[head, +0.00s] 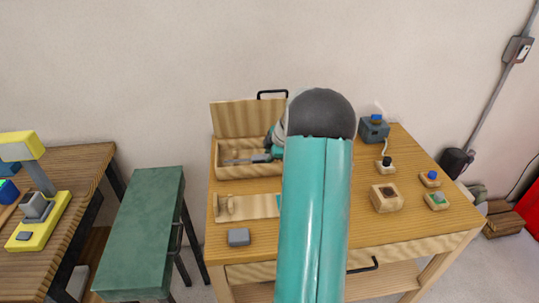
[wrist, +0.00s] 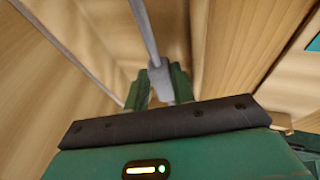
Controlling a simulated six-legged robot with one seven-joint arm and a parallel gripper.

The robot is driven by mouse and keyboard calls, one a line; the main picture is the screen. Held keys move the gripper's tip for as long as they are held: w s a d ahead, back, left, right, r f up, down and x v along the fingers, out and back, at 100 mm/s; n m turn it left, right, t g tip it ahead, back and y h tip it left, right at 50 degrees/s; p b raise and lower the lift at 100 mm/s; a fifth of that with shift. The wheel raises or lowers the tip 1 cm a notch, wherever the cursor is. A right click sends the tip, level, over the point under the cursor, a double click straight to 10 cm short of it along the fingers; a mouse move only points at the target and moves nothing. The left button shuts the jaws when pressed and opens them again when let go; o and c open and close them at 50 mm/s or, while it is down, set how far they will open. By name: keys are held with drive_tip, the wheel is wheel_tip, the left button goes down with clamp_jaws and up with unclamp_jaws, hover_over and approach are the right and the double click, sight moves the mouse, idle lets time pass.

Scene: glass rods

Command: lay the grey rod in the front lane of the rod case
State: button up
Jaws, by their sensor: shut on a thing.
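The rod case (head: 232,172) is a pale wooden box on the table with its lid (head: 245,120) standing open at the back. My gripper (head: 274,148) is at the right part of the case, partly hidden by my arm. In the wrist view my gripper (wrist: 159,86) has its green fingers shut on the grey rod (wrist: 146,28), which runs away from the fingers between wooden walls. The rod (head: 240,161) also shows in the head view, low at the case. I cannot tell whether it touches the lane floor. A second thin grey strip (wrist: 62,46) lies left of it.
A wooden board with a small fitting (head: 245,207) and a grey block (head: 238,237) are in front of the case. Wooden blocks (head: 387,198) and a blue-grey device (head: 374,129) are to the right. A green bench (head: 143,230) stands left of the table.

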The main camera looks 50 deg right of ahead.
drive_tip(key=shift+f, duration=0.4)
idle(0.3)
drive_tip(key=o, duration=1.1)
drive_tip(key=shift+f, duration=0.1)
drive_tip(key=shift+s+a+f, duration=0.1)
drive_tip(key=shift+s, duration=0.05)
drive_tip(key=v, duration=1.4)
drive_tip(key=shift+r, duration=0.2)
drive_tip(key=shift+w, duration=0.25)
